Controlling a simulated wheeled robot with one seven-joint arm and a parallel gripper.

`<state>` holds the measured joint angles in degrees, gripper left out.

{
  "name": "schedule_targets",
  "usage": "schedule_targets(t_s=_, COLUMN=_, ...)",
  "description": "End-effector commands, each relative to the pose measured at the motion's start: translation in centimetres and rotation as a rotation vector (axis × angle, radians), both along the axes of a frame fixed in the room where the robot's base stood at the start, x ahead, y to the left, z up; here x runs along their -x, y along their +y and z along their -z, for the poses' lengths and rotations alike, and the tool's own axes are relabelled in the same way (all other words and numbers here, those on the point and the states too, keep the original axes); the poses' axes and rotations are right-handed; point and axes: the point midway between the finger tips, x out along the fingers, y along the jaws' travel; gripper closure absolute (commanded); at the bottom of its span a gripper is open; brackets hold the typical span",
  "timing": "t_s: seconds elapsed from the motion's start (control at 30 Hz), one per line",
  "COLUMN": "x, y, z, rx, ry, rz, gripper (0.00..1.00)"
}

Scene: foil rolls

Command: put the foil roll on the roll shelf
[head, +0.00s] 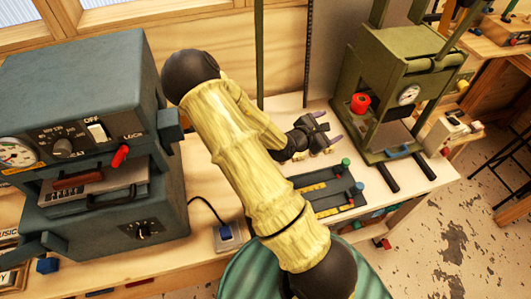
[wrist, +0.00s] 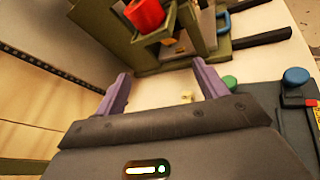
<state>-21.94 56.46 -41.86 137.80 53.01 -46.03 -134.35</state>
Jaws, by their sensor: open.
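My gripper (head: 329,128) is open and empty over the bench, left of the press and apart from the roll. In the wrist view its purple fingers (wrist: 160,75) stand wide apart.
A dark plate (head: 328,192) with yellow rulers and green and blue knobs lies in front of the press. Two black bars (head: 388,178) jut from the press base. A large grey-blue machine (head: 85,130) fills the left.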

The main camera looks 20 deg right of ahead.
Motion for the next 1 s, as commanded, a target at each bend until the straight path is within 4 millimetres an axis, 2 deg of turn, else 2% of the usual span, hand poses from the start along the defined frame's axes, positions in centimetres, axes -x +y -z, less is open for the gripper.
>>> schedule_targets(t_s=0.1, x=-0.3, y=2.6, z=2.0, rx=-0.280, ry=-0.174, rz=0.060, gripper=0.28)
schedule_targets(t_s=0.2, x=-0.5, y=5.4, z=3.1, rx=-0.500, ry=-0.302, rz=0.131, gripper=0.28)
schedule_targets(t_s=0.3, x=-0.7, y=8.4, z=3.5, rx=-0.706, ry=-0.409, rz=0.216, gripper=0.28)
schedule_targets(t_s=0.43, x=-0.6, y=12.5, z=3.0, rx=-0.946, ry=-0.519, rz=0.346, gripper=0.28)
schedule_targets(t_s=0.57, x=-0.1, y=16.3, z=1.7, rx=-1.147, ry=-0.594, rz=0.489, gripper=0.28)
schedule_targets(t_s=0.7, x=1.2, y=20.0, z=-0.5, rx=-1.310, ry=-0.644, rz=0.657, gripper=0.28)
schedule_targets(t_s=0.9, x=4.2, y=23.8, z=-4.2, rx=-1.433, ry=-0.689, rz=0.897, gripper=0.28)
schedule_targets(t_s=1.0, x=6.0, y=25.0, z=-5.9, rx=-1.443, ry=-0.715, rz=1.008, gripper=0.28)
